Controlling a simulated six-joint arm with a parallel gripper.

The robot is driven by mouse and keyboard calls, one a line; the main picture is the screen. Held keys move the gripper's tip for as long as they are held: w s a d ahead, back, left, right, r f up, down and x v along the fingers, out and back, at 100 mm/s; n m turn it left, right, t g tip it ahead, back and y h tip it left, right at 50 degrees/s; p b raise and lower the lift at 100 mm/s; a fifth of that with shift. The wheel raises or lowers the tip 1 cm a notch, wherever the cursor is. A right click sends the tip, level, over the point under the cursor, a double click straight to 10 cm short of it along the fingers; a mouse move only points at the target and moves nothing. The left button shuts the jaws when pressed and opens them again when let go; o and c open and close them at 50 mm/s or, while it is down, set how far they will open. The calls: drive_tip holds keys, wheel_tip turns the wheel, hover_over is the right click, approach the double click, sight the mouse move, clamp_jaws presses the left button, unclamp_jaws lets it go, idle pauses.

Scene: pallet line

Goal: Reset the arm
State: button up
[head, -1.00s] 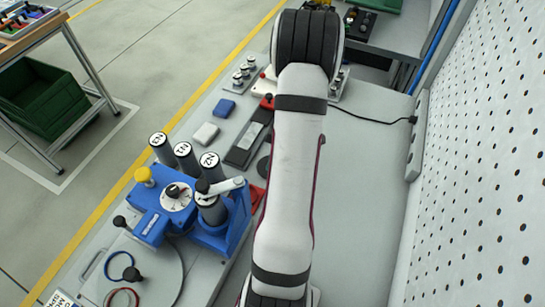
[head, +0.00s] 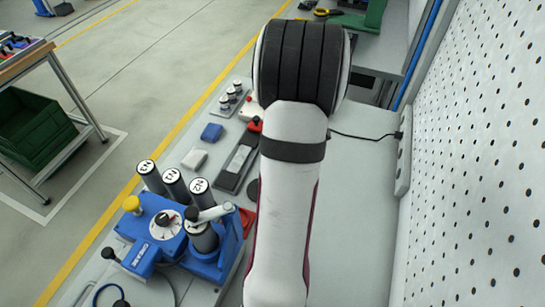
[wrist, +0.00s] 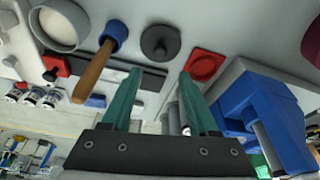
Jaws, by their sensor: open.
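My arm (head: 290,195) stands in the middle of the head view, with its thick dark-banded joint at the top. My gripper is hidden in that view. In the wrist view my gripper (wrist: 160,74) shows as two green fingers set wide apart on a dark bar. Nothing is between them. Beyond the tips are a red square piece (wrist: 205,66), a dark round knob (wrist: 160,42) and a wooden-handled tool with a blue head (wrist: 97,68).
A blue fixture (head: 150,250) with several labelled grey cylinders stands left of my arm. A blue block (head: 211,132) and a pale block (head: 194,160) lie on the bench. A perforated white wall (head: 475,150) bounds the right. The bench right of my arm (head: 355,200) is clear.

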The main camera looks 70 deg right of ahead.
drive_tip(key=shift+v, duration=1.25)
drive_tip(key=w+a+r+m, duration=0.1)
drive_tip(key=w+a+r, duration=0.4)
drive_tip(key=w+a, duration=0.5)
drive_tip(key=a+r+m+g, duration=0.1)
drive_tip(key=a+r, duration=0.1)
drive_tip(key=a, duration=0.7)
drive_tip(key=a+r+m+g, duration=0.1)
drive_tip(key=a+r, duration=0.1)
drive_tip(key=a, duration=0.6)
drive_tip(key=s+a+f+m+g+y, duration=0.1)
drive_tip(key=s+a+m, duration=0.3)
drive_tip(key=s+a, duration=0.5)
drive_tip(key=a, duration=0.2)
drive_tip(key=shift+s+a+f+m, duration=0.2)
drive_tip(key=shift+s+a+m, duration=0.15)
drive_tip(key=shift+s+m, duration=0.05)
